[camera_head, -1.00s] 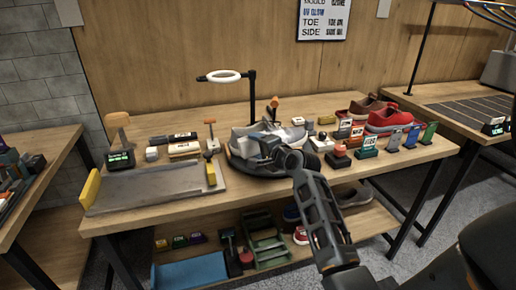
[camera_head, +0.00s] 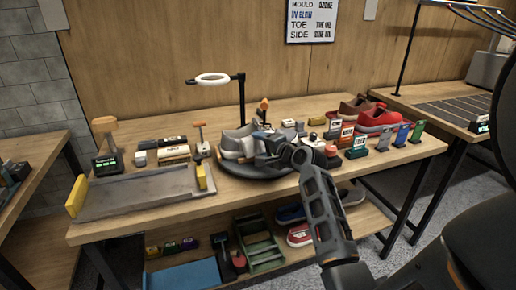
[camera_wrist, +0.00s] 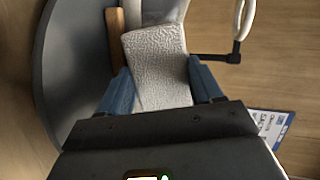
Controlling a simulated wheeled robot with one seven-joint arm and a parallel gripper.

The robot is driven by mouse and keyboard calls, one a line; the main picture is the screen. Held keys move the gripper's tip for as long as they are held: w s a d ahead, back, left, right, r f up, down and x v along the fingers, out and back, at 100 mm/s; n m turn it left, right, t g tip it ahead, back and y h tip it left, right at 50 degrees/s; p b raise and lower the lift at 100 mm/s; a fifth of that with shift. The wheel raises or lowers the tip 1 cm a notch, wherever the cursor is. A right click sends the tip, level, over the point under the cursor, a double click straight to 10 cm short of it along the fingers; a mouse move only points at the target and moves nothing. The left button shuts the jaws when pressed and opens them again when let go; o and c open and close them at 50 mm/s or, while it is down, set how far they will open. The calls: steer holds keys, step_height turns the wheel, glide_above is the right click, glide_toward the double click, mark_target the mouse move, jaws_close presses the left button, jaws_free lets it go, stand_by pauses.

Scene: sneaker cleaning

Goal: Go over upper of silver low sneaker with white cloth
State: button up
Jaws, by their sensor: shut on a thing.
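The silver low sneaker (camera_head: 236,143) sits on a dark round stand (camera_head: 240,169) near the middle of the bench. My gripper (camera_head: 268,143) is at the sneaker's right part and hides some of it. In the wrist view, my gripper (camera_wrist: 162,82) has its blue fingers shut on the white cloth (camera_wrist: 158,60), a textured pad between them. A pale part of the sneaker (camera_wrist: 165,10) shows just beyond the cloth; I cannot tell whether they touch. The stand (camera_wrist: 75,90) fills the left of that view.
A ring lamp (camera_head: 213,79) on a black post stands behind the stand. A grey tray (camera_head: 140,190) lies at left, with small blocks and brushes behind it. A lower shelf holds more items.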

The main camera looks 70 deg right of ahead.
mark_target(247, 148)
steer(key=shift+s+d+b, duration=0.5)
steer(key=shift+s+d, duration=1.9)
steer(key=shift+s, duration=0.25)
steer(key=shift+w, duration=0.1)
steer(key=shift+w+a+p, duration=0.9)
steer(key=shift+w+a, duration=0.3)
steer(key=shift+w, duration=0.3)
steer(key=shift+w+a, duration=0.15)
steer(key=shift+w, duration=0.2)
steer(key=shift+w+a+p, duration=1.85)
steer(key=shift+w+a, duration=0.2)
steer(key=shift+a, duration=0.05)
steer(key=shift+w+a+f+p, duration=0.1)
steer(key=shift+w+a+p, duration=0.3)
steer(key=shift+w, duration=0.15)
steer(key=shift+d, duration=0.1)
